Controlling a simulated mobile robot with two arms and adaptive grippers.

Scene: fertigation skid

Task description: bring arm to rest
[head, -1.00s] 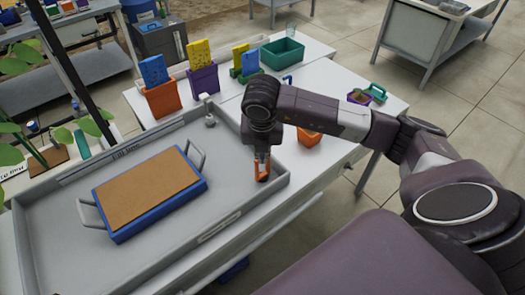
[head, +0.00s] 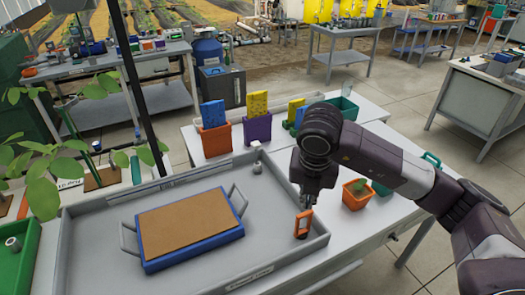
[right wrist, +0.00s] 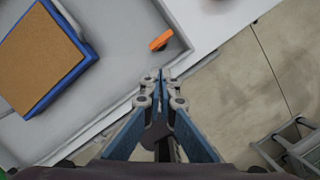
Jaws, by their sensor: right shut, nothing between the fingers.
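My right arm reaches in from the right in the head view. Its gripper (head: 308,203) points down above the right end of the grey tray (head: 95,235). In the right wrist view the blue fingers (right wrist: 160,76) are together with nothing between them. A small orange object (head: 302,225) stands in the tray's right corner, just below the gripper. It also shows in the right wrist view (right wrist: 160,40), apart from the fingertips. My left gripper is not in view.
A blue-edged brown board (head: 190,222) with grey handles lies in the tray. Orange (head: 215,140) and purple (head: 257,128) bins stand behind it. An orange pot (head: 355,195) with a plant is right of the gripper. Open floor (right wrist: 245,85) lies beyond the table edge.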

